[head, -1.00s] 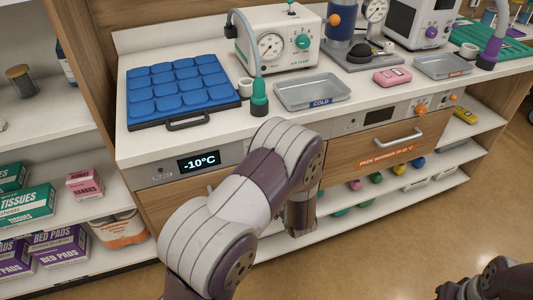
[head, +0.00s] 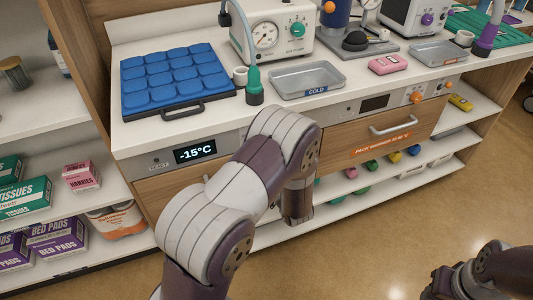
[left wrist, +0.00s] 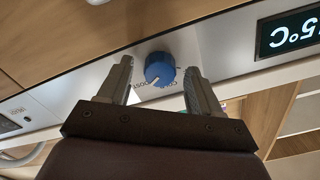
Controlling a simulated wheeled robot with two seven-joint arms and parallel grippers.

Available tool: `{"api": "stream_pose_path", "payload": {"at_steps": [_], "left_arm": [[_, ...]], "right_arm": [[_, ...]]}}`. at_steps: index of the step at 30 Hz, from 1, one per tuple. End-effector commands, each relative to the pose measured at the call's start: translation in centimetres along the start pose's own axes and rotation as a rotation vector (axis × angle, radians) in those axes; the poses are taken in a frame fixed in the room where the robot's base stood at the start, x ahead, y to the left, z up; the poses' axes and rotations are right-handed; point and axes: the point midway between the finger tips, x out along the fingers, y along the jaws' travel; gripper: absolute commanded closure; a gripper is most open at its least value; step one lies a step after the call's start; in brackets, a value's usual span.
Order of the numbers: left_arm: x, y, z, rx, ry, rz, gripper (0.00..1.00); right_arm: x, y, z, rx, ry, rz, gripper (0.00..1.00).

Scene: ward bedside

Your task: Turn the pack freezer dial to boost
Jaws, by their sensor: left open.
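In the left wrist view the blue dial (left wrist: 159,68) stands on a pale panel with partly hidden lettering around it. My left gripper (left wrist: 157,72) is open, with one finger on each side of the dial. A small gap shows on the left; on the right the finger is close, and contact cannot be told. The freezer display (head: 195,151) reads -15°C in the head view, and its end also shows upside down in the left wrist view (left wrist: 291,33). In the head view my left arm hides the dial and gripper. My right gripper is not clearly seen.
The counter above holds a blue pack tray (head: 178,79), a metal tray marked COLD (head: 307,80) and a pump with a gauge (head: 271,33). A warmer drawer (head: 383,127) with an orange knob (head: 417,97) is to the right. Shelves with boxes stand at the left.

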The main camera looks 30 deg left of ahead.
Motion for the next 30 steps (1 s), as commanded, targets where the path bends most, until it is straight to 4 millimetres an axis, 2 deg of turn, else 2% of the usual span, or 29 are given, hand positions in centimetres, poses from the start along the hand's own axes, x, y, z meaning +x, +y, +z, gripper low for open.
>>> {"api": "stream_pose_path", "payload": {"at_steps": [5, 12, 15, 20, 30], "left_arm": [[-3.0, 0.1, -0.1, 0.003, 0.002, 0.006, 0.36], [-9.4, 0.1, -0.1, 0.003, 0.004, 0.006, 0.36], [-11.2, 0.1, -0.1, 0.002, 0.003, 0.004, 0.36], [-12.4, 0.0, 0.0, 0.002, 0.001, 0.001, 0.36], [-12.4, 0.0, 0.0, 0.001, 0.000, 0.000, 0.36]], "right_arm": [[-0.4, 0.0, 0.0, 0.000, 0.000, 0.000, 0.57], [-0.8, 0.0, -0.1, 0.000, 0.000, 0.000, 0.57], [-0.9, 0.0, -0.1, 0.000, 0.000, 0.000, 0.57], [-0.9, 0.0, -0.1, 0.000, 0.000, 0.000, 0.57], [-0.9, 0.0, -0.1, 0.000, 0.000, 0.000, 0.57]]}}
